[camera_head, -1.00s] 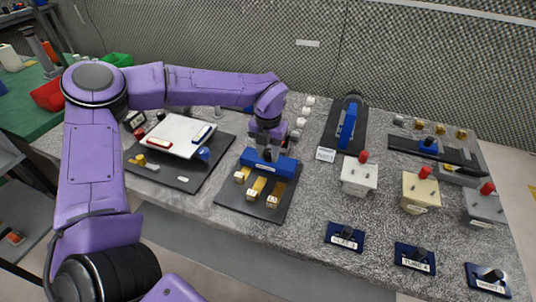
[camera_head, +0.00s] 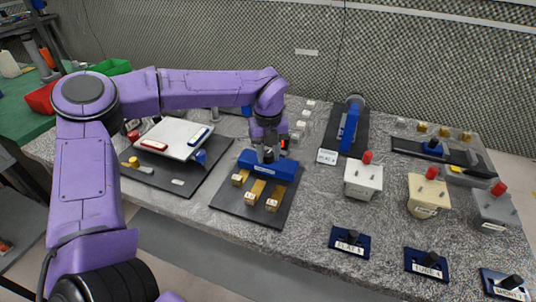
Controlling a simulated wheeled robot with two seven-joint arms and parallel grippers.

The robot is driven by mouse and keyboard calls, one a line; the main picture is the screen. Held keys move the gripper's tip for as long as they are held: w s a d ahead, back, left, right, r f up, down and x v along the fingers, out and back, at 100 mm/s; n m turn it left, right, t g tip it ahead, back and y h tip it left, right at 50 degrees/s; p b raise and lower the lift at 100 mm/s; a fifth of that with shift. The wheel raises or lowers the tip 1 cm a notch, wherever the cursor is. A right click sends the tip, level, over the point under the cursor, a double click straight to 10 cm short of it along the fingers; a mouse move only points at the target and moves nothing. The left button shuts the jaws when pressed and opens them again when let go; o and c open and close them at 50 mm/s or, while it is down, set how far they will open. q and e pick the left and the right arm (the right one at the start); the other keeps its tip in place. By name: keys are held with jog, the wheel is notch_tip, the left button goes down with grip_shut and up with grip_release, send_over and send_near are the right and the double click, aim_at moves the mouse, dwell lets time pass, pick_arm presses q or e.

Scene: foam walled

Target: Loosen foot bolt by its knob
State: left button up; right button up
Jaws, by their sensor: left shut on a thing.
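The blue block lies across several brass-coloured bars on a black plate (camera_head: 245,209). The foot bolt itself cannot be made out under the block and gripper. My right gripper is not in view.
Left is another black plate with a white tilted panel (camera_head: 172,137). Right stand a white block (camera_head: 362,179), a cream block (camera_head: 428,194) and a grey block (camera_head: 492,207), all with red caps. Labelled blue plates (camera_head: 349,243) line the front edge. A foam wall stands behind.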

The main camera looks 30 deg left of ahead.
aim_at(268, 154)
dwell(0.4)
pick_arm(q)
jog(key=o, duration=1)
jog(key=shift+o, duration=0.2)
jog(key=shift+r, duration=0.1)
notch_tip(268, 154, up, 10)
jog(key=shift+r+b, duration=0.2)
jog(key=shift+b, duration=0.25)
